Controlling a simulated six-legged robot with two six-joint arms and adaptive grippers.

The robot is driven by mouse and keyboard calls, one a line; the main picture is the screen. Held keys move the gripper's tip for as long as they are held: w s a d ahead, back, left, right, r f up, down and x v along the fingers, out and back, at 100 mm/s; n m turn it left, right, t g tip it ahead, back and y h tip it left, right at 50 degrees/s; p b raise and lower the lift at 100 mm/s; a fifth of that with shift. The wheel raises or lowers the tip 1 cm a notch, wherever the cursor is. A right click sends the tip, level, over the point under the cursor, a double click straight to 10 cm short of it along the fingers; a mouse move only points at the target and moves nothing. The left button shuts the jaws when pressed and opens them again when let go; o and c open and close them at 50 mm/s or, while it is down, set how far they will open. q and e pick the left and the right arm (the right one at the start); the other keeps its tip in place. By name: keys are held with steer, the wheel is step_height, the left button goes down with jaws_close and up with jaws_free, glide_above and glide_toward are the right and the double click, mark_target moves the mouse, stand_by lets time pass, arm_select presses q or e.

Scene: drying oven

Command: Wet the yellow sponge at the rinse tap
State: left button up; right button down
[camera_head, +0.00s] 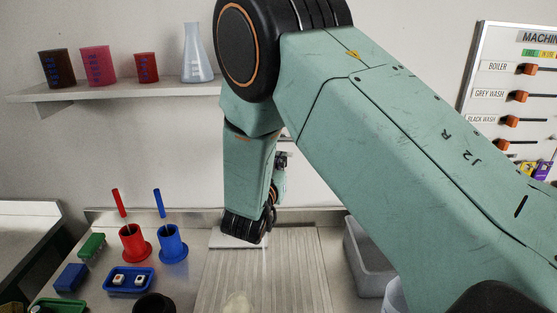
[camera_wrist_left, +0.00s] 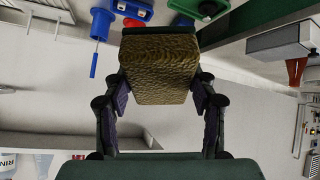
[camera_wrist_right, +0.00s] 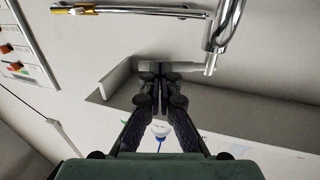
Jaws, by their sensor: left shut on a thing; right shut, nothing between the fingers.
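The sponge (camera_wrist_left: 158,70), a brownish-yellow block, is held between the fingers of my left gripper (camera_wrist_left: 158,102) in the left wrist view. My left gripper is not in the head view. My right gripper (camera_wrist_right: 158,88) is shut and empty in the right wrist view. Its fingertips are at or very near a grey block (camera_wrist_right: 150,64) with a pale bar; I cannot tell whether they touch. A chrome spout (camera_wrist_right: 222,30), apparently the rinse tap, hangs at the upper right there. In the head view my right arm hides most of this spot; a thin pale streak hangs below its wrist.
Red (camera_head: 132,244) and blue (camera_head: 173,244) holders with sticks stand left of the ribbed metal drainboard (camera_head: 300,270). A blue tray (camera_head: 128,280) is in front of them. A grey tub (camera_head: 368,262) is on the right. A shelf (camera_head: 110,94) with beakers and a flask is above.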

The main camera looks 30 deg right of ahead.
arm_select(q)
steer(key=shift+a+f, duration=0.15)
steer(key=shift+a, duration=0.15)
steer(key=shift+w+a+f, duration=0.1)
steer(key=shift+f, duration=0.15)
steer(key=shift+f+b, duration=0.1)
steer(key=shift+b, duration=0.2)
steer(key=shift+d, duration=0.3)
steer(key=shift+a, duration=0.3)
arm_select(e)
steer(key=shift+w+d, duration=0.45)
steer(key=shift+d, duration=0.15)
